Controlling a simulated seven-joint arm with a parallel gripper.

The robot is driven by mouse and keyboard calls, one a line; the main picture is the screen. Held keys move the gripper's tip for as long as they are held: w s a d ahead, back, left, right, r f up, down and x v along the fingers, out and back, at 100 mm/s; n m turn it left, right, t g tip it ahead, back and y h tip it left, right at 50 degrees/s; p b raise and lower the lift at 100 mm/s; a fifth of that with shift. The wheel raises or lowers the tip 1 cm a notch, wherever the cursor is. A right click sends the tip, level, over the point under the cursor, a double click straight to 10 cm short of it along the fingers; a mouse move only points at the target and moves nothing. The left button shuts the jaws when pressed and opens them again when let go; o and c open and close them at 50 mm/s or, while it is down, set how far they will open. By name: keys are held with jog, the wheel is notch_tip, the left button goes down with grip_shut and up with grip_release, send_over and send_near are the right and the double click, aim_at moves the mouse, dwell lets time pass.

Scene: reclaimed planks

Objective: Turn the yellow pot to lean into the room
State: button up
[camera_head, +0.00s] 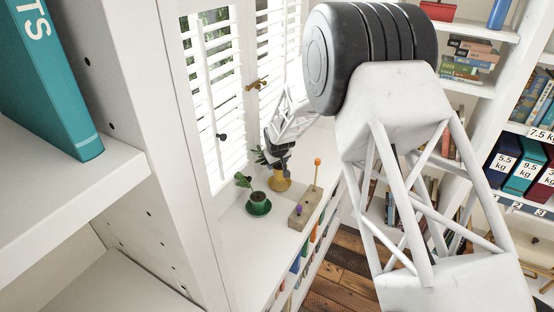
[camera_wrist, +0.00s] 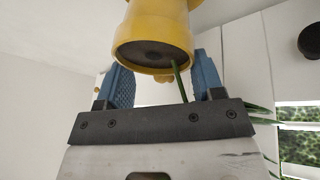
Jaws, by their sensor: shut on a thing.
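The yellow pot (camera_head: 280,183) stands on the white window ledge, with leaves of its plant showing to its left. My gripper (camera_head: 277,161) reaches down over the pot and hides much of the plant. In the wrist view the yellow pot (camera_wrist: 152,30) lies between my gripper's blue fingers (camera_wrist: 164,72), one on each side, and they are shut on it. Its dark round face and a green stem show there. Exactly where the pads touch is hard to see.
A small plant in a green pot (camera_head: 258,201) on a green saucer stands in front of the yellow pot. White shutters (camera_head: 213,95) rise behind the ledge. Bookshelves (camera_head: 480,70) stand at right.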

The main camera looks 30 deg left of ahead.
aim_at(277, 165)
jog(key=shift+f, duration=0.15)
dwell(0.3)
jog(key=shift+f, duration=1.25)
jog(key=shift+f, duration=0.1)
jog(key=o, duration=1.2)
jog(key=shift+v, duration=3.85)
